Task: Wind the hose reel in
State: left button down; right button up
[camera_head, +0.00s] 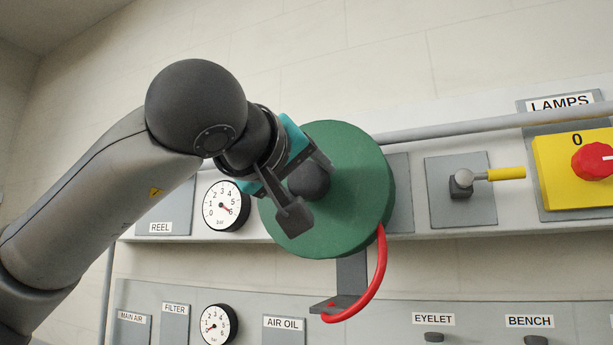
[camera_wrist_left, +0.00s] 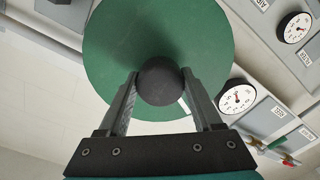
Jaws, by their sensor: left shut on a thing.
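The hose reel is a green disc (camera_head: 345,205) on the wall panel. A red hose (camera_head: 379,270) hangs from its right side in a loop down to a grey bracket (camera_head: 340,303). A black round knob (camera_head: 309,181) stands on the reel's face, left of its middle in the head view. My left gripper (camera_head: 308,187) is shut on this knob, with one finger on each side. The left wrist view shows the same knob (camera_wrist_left: 160,80) between the two fingers, in front of the green disc (camera_wrist_left: 160,30). My right gripper is not in view.
Left of the reel is a pressure gauge (camera_head: 226,205) with a REEL label (camera_head: 161,227). To the right are a yellow-handled valve (camera_head: 506,174) and a yellow box with a red knob (camera_head: 594,161). A grey pipe (camera_head: 460,123) runs above.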

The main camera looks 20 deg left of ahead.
pick_arm(q)
jog(key=shift+f, duration=0.1)
dwell(0.4)
jog(key=shift+c, duration=0.3)
grip_release()
jog(key=s+b, duration=0.4)
jog(key=s, duration=1.1)
jog(key=shift+s, duration=0.15)
